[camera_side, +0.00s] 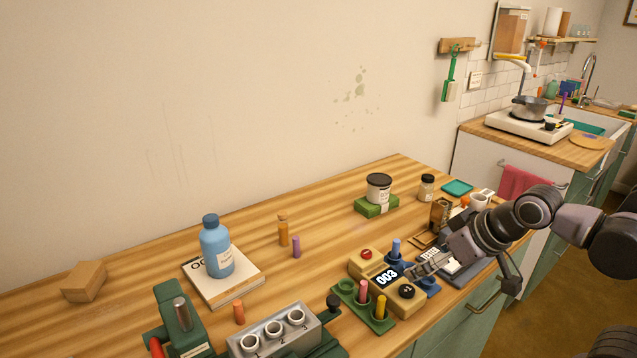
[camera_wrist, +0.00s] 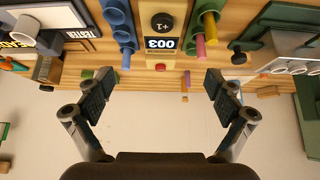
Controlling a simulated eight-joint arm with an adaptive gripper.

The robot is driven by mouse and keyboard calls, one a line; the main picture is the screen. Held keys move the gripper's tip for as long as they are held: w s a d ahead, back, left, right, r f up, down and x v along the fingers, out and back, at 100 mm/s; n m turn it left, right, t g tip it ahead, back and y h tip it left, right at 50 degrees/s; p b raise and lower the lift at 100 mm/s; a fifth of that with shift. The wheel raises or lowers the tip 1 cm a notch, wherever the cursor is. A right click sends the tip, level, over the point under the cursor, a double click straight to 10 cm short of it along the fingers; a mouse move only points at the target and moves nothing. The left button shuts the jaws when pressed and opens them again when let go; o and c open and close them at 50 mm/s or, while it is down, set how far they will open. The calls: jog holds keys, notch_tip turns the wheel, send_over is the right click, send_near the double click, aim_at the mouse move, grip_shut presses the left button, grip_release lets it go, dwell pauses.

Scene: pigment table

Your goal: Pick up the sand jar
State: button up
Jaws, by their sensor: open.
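A small jar with pale, sand-coloured contents and a dark lid (camera_side: 427,187) stands upright near the table's back right; it looks like the sand jar, though its label is too small to read. I cannot pick it out surely in the wrist view. My gripper (camera_side: 418,267) is in front of it in the side view, nearer the front edge and over the counter device marked 003 (camera_side: 388,278). In the wrist view my gripper (camera_wrist: 158,84) has its two fingers wide apart with nothing between them.
Left of the jar, a white tub (camera_side: 379,186) sits on a green block (camera_side: 377,206). A teal pad (camera_side: 457,187) and an amber thing (camera_side: 440,212) are close by. Pegs stand in a green holder (camera_side: 365,308). A blue bottle (camera_side: 216,246) stands further left. The table's middle back is clear.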

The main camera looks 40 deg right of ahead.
dwell(0.3)
jog(key=c, duration=0.5)
jog(key=shift+r, duration=0.1)
jog(key=w+d+r+m+h, duration=0.25)
jog(key=w+d+r, duration=0.25)
jog(key=w+d, duration=0.3)
jog(key=m+g+h, duration=0.2)
jog(key=m+g, duration=0.1)
jog(key=m, duration=0.4)
send_near(428, 177)
jog(key=shift+n, duration=0.25)
jog(key=x, duration=0.4)
jog(key=shift+w+a+f, duration=0.1)
jog(key=shift+w+f, duration=0.1)
jog(key=shift+w, duration=0.05)
jog(key=shift+d+x, duration=0.15)
jog(key=shift+x, duration=1.35)
jog(key=shift+d+x, duration=0.15)
jog(key=shift+x, duration=1.35)
